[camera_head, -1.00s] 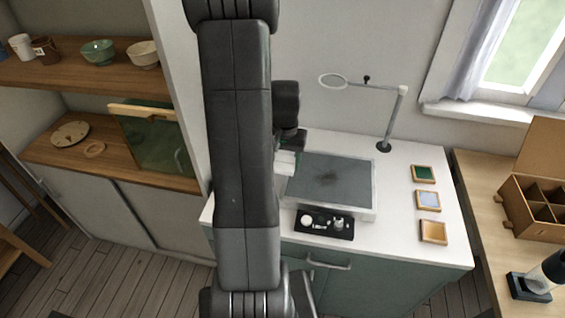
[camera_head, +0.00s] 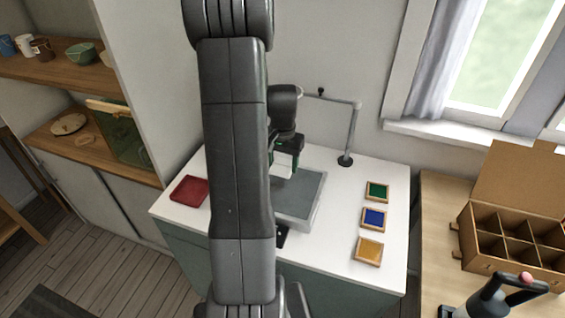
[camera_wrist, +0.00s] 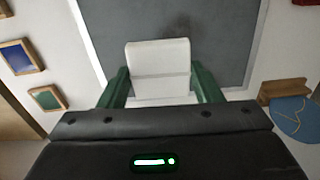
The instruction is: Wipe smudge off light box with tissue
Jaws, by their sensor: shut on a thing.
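The light box (camera_head: 312,211) is a grey panel with a white rim on the white counter, partly hidden behind my arm. It also fills the top of the wrist view (camera_wrist: 220,40). My gripper (camera_wrist: 160,80) has green fingers shut on a folded white tissue (camera_wrist: 158,57). In the head view the gripper (camera_head: 285,158) and tissue are over the back part of the light box. I cannot tell whether the tissue touches the panel.
Green (camera_head: 377,191), blue (camera_head: 374,218) and amber (camera_head: 369,250) framed tiles lie to the right. A lamp-like stand (camera_head: 346,160) rises behind. A red tray (camera_head: 189,190) is at left. A divided box (camera_head: 512,238) stands on the right table.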

